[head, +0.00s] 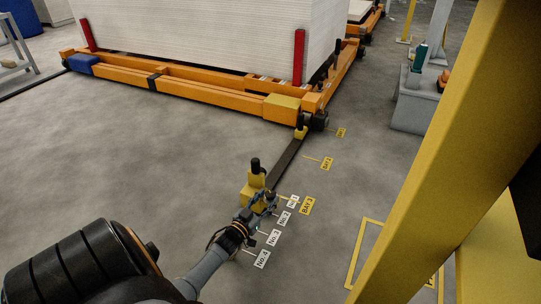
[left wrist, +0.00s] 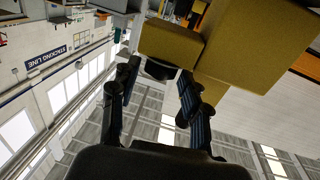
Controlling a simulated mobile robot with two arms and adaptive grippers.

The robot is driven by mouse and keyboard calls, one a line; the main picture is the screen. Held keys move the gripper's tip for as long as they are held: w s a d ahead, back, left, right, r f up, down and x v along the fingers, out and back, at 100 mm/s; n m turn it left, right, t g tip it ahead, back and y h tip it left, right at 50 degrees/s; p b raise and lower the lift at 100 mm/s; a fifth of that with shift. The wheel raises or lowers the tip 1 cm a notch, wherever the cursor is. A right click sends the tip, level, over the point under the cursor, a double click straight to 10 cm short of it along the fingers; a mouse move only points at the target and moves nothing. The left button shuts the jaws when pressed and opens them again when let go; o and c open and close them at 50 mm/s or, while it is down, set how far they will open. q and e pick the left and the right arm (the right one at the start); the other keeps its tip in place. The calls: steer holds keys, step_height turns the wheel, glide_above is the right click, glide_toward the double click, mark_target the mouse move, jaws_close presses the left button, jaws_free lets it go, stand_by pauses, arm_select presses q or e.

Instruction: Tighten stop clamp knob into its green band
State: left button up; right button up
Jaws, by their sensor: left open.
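The yellow stop clamp (head: 250,190) stands on the dark floor rail, with a black upright post (head: 255,166) on top. My left gripper (head: 270,199) is at the clamp's right side, low near the floor. In the left wrist view, the clamp's yellow blocks (left wrist: 182,44) fill the upper middle. A dark round part, probably the knob (left wrist: 160,71), shows against the yellow block, roughly between the fingertips (left wrist: 157,83). The fingers are apart, and I cannot tell whether either touches it. I cannot make out a green band. My right gripper is not in view.
The dark rail (head: 287,163) runs back to an orange carriage (head: 190,89) carrying a white stack (head: 200,35). Floor labels, including a yellow bay tag (head: 306,206), lie right of the clamp. A large yellow beam (head: 455,150) crosses the right side. Floor left of the rail is clear.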

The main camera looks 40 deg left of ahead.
mark_target(270, 194)
arm_select(q)
steer(key=shift+w+a+b, duration=0.15)
steer(key=shift+w+b, duration=0.1)
steer(key=shift+w, duration=0.45)
steer(key=shift+w+a+b, duration=0.1)
steer(key=shift+w+b, duration=0.1)
steer(key=shift+w, duration=0.45)
steer(key=c, duration=0.9)
steer(key=shift+m+h+b, duration=0.35)
steer(key=shift+m+h, duration=0.75)
steer(key=shift+h, duration=0.6)
steer(key=o, duration=0.9)
steer(key=shift+r, duration=0.1)
step_height(270, 194, up, 10)
steer(key=shift+f, duration=0.1)
